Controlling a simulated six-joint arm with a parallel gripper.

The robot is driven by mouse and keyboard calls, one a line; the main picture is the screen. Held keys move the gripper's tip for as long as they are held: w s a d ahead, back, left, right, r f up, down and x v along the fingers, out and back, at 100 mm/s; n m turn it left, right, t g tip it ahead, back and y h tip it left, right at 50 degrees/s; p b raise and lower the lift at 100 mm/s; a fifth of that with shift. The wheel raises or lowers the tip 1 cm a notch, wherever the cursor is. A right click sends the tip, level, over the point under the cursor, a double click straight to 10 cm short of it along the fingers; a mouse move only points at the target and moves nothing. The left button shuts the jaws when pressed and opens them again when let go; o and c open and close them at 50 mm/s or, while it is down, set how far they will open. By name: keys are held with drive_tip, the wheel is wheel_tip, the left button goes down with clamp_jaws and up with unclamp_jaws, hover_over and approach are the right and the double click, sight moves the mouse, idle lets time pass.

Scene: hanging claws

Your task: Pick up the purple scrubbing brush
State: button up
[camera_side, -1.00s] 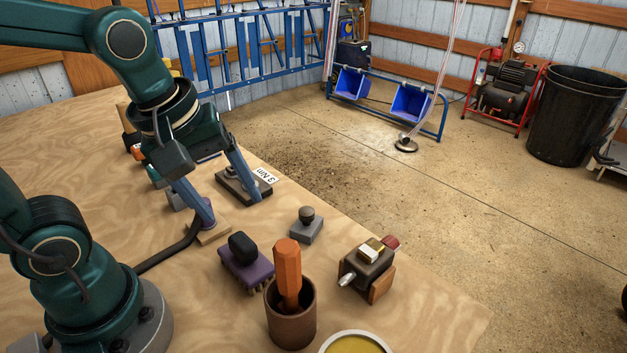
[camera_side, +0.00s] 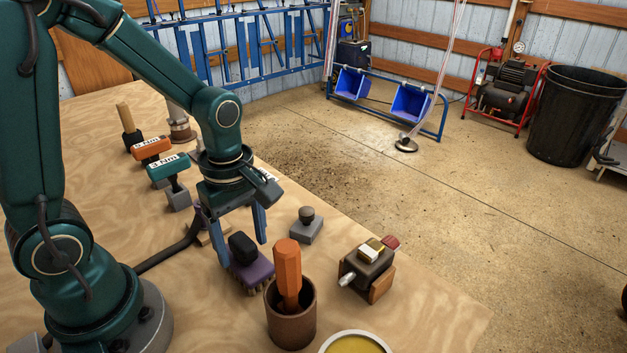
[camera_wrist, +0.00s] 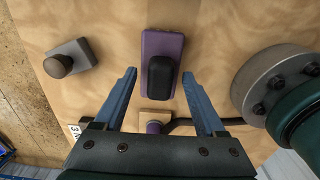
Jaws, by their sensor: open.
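The purple scrubbing brush (camera_side: 251,271) has a purple block, a black grip on top and bristles below. It stands on the wooden table behind the brown cup. In the side view one finger is partly behind the brush.
A brown cup (camera_side: 291,325) with an orange handle stands close in front of the brush. Orange (camera_side: 153,147) and teal (camera_side: 168,167) tools stand behind.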

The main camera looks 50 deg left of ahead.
drive_tip(key=shift+f, duration=0.2)
clamp_jaws()
drive_tip(key=shift+r, duration=0.2)
